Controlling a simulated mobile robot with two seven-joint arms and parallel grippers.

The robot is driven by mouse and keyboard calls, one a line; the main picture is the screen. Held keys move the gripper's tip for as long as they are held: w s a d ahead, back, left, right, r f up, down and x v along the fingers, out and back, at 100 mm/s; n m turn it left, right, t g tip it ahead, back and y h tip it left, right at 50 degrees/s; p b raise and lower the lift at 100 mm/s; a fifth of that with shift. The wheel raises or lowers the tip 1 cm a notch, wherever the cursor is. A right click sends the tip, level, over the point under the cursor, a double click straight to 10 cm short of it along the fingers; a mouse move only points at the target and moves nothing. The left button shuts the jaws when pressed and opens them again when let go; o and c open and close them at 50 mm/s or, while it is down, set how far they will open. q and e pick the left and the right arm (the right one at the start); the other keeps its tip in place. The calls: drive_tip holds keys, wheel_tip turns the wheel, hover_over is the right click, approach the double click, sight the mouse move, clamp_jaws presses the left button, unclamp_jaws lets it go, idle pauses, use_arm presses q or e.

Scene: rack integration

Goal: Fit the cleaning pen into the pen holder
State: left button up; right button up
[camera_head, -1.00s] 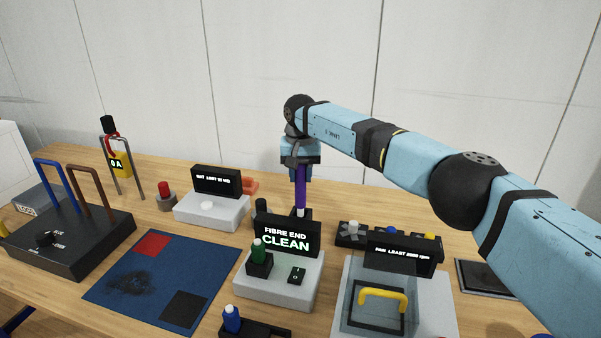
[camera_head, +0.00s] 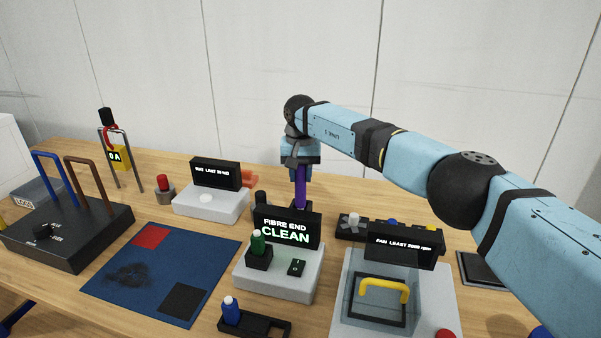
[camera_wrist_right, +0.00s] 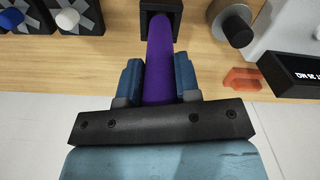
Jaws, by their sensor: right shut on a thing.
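The purple cleaning pen (camera_head: 300,190) stands upright below my right gripper (camera_head: 300,170), which is shut on its upper part. In the right wrist view the pen (camera_wrist_right: 158,70) runs between the two blue fingers. Its far end meets the black square pen holder (camera_wrist_right: 147,8), and appears to be within its opening; how deep it sits I cannot tell. In the head view the foot of the pen and most of the holder are hidden behind the fibre-end display. My left gripper is not in view.
The fibre-end station (camera_head: 276,279) reading CLEAN stands just in front of the pen. A black knob (camera_wrist_right: 232,27) and an orange-red piece (camera_wrist_right: 242,78) lie near the holder. A row of switches (camera_head: 352,227) is to its right, a blue mat (camera_head: 205,252) at left.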

sight(301, 186)
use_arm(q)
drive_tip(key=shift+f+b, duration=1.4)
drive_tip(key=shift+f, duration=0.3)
use_arm(e)
drive_tip(key=shift+f, duration=2)
drive_tip(key=o, duration=1)
drive_tip(key=shift+r, duration=0.1)
wheel_tip(301, 186, up, 14)
drive_tip(key=shift+r+p, duration=0.1)
drive_tip(key=shift+p, duration=0.2)
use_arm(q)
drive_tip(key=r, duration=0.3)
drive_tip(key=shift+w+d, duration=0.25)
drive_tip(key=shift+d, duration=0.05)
